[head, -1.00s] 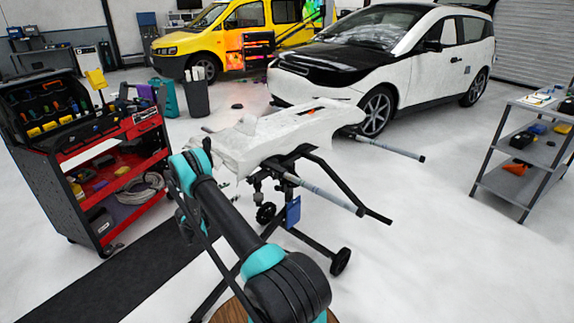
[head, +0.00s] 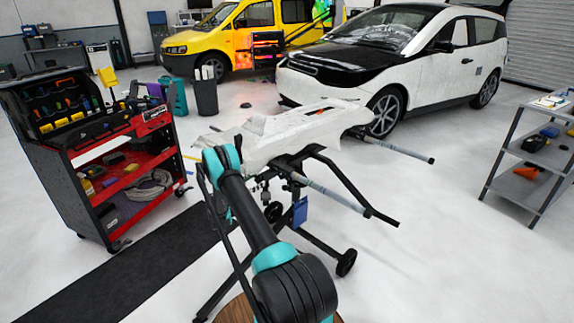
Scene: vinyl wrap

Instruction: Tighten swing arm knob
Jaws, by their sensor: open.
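The black wheeled stand (head: 358,196) is in the middle of the head view, with a white bumper-like panel (head: 285,138) lying across its top. Grey padded swing arms (head: 403,151) reach out to the right from under the panel. Small dark clamp or knob parts (head: 291,186) sit on the frame below the panel; which one is the swing arm knob is too small to tell. My black and teal arm rises in front of the stand's left side. My gripper does not show; the arm hides the area behind it.
A red and black tool cart (head: 105,190) stands at the left, beside a dark floor mat (head: 135,268). A grey shelf cart (head: 520,187) stands at the right. A white and black car (head: 425,85) and a yellow van (head: 222,42) are behind. The floor right of the stand is clear.

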